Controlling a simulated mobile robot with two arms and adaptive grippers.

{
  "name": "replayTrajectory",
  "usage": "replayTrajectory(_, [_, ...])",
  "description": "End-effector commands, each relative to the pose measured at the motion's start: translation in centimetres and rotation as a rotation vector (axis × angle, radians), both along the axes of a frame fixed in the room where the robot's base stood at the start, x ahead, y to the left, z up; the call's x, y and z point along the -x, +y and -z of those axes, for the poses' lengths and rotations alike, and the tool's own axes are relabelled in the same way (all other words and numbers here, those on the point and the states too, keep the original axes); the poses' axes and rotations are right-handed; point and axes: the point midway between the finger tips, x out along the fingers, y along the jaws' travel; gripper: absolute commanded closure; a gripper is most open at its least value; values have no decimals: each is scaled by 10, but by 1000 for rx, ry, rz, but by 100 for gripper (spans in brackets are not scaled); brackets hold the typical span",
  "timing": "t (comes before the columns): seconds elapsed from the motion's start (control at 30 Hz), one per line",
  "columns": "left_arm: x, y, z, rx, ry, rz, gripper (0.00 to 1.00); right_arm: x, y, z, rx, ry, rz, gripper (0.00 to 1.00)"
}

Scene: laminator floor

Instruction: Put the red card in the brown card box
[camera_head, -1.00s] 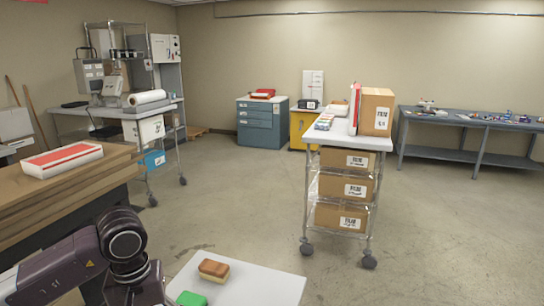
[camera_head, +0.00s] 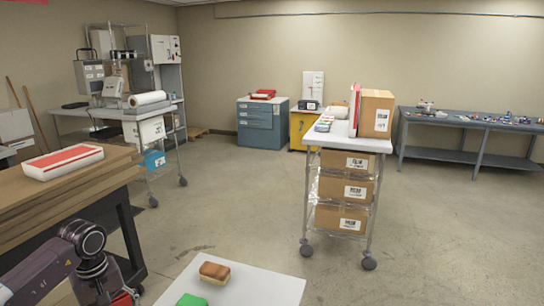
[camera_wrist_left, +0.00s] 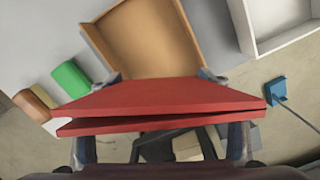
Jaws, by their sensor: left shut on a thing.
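The red card (camera_wrist_left: 160,97) spans the middle of the left wrist view and shows as two red layers, one over the other. My left gripper (camera_wrist_left: 160,80) is shut on it, with a fingertip showing at each side. A small patch of red (camera_head: 122,298) shows by my left arm at the bottom of the head view. The open brown card box (camera_wrist_left: 150,40) lies beyond the card in the wrist view. Its inside looks empty where visible; the card hides its near edge. The box is not visible in the head view. My right gripper is not in view.
On the white table (camera_head: 255,285) lie a brown-and-cream block (camera_head: 214,272) and a green block (camera_head: 191,299). A white tray (camera_wrist_left: 248,40) stands right of the box in the wrist view. A wooden bench (camera_head: 70,190) stands at left. Open floor lies beyond.

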Motion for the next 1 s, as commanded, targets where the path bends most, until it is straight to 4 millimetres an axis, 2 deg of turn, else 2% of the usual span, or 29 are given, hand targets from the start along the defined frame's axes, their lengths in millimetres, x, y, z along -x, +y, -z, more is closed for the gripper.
replayTrajectory(0.03, [0, 0, 10, 1, 1, 0, 53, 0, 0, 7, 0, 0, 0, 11])
replayTrajectory(0.17, [0, 0, 21, 0, 1, 0, 53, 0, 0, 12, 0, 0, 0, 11])
replayTrajectory(0.47, [0, 0, 24, 0, 0, 0, 53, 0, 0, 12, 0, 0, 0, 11])
replayTrajectory(0.5, [0, 0, 24, 0, 0, 0, 27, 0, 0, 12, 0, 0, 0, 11])
replayTrajectory(0.67, [0, 0, 23, 0, 0, 0, 10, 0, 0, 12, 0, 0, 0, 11])
replayTrajectory(1.0, [0, 0, 21, -1, -1, 0, 8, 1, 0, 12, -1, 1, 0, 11])
